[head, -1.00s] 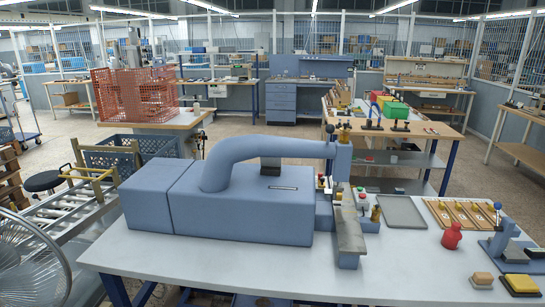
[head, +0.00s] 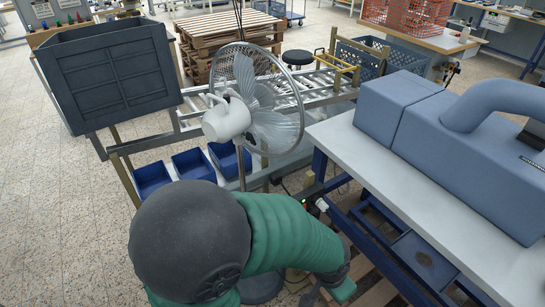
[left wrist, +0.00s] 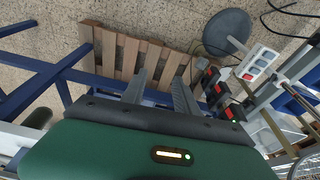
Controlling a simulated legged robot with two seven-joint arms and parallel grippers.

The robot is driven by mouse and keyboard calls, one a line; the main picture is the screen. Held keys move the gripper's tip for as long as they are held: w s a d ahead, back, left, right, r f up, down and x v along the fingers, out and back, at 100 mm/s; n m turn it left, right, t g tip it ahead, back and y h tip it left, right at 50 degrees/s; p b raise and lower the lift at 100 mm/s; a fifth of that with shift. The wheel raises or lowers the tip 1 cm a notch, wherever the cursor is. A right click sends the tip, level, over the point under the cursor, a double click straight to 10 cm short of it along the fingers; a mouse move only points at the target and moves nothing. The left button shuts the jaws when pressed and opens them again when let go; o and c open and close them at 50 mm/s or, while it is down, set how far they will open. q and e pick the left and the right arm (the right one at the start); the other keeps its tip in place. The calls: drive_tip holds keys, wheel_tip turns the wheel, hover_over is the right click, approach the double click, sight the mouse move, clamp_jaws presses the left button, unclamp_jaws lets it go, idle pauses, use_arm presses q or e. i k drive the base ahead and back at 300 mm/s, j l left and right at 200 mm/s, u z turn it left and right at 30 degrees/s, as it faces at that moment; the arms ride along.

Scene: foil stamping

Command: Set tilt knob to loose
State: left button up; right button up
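The pedestal fan stands left of the worktable in the head view, with a white motor housing (head: 226,121) and a round wire cage (head: 268,100) facing right. Its tilt knob cannot be made out at this size. My green left arm comes in at the bottom, below and in front of the fan. In the left wrist view my left gripper (left wrist: 163,78) has two grey fingers apart with nothing between them, pointing over the floor and a wooden pallet. The fan's dark round base (left wrist: 227,32) and a white button box (left wrist: 258,64) lie to their right. My right gripper is out of view.
The worktable (head: 340,150) with the blue press (head: 460,135) stands to the right. A roller conveyor (head: 200,122) with a dark crate (head: 108,75) lies behind the fan. Blue bins (head: 194,165) sit below it. Open floor (head: 60,220) is at left.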

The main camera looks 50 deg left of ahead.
sight(250, 136)
drive_tip(key=u, duration=1.85)
